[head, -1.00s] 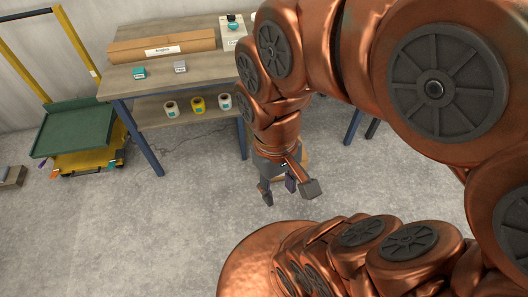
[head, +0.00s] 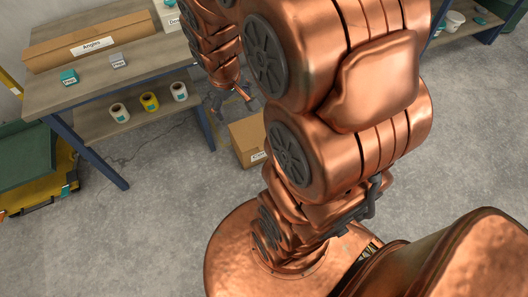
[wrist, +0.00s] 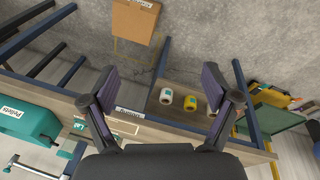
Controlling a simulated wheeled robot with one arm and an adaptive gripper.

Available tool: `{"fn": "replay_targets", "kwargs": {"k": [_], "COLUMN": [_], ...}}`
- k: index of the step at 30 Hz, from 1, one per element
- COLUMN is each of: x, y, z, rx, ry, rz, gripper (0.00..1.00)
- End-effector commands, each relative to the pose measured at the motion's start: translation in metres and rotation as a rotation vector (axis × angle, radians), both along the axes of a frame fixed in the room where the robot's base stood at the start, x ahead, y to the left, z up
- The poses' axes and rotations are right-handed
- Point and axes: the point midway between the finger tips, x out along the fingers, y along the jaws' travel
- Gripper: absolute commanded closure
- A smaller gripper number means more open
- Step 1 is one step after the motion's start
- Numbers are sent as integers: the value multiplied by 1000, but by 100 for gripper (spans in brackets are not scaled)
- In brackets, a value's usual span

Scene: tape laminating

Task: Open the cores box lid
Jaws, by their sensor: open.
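A brown cardboard box (head: 248,140) with a small white label stands on the floor beside the workbench leg. It looks like the cores box, but the label is too small to read surely. It also shows at the top of the wrist view (wrist: 134,22), where its upper face looks closed. My gripper (head: 232,98) is in front of the bench, a little above and left of the box in the head view. In the wrist view my gripper (wrist: 160,88) has its two fingers wide apart with nothing between them. My arm hides part of the box's right side.
The workbench (head: 45,98) carries a long box labelled Angles (head: 95,42) and small teal and grey boxes. White and yellow rolls (head: 149,101) stand on its lower shelf. A teal machine (wrist: 28,122) shows in the wrist view. Open concrete floor lies in front.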

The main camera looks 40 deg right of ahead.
Motion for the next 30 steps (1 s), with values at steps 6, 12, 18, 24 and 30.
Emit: {"fn": "replay_targets", "kwargs": {"k": [6,12,18,24,30], "x": [48,84,111,128,136], "y": [-55,-101,-141,-173,-195], "z": [-85,-156,-229,-305,-380], "rx": [-46,-74,-89,-88,-74], "ry": [-82,-170,-267,-374,-492], "rz": [34,78,124,165,192], "gripper": [12,12,12,12,12]}}
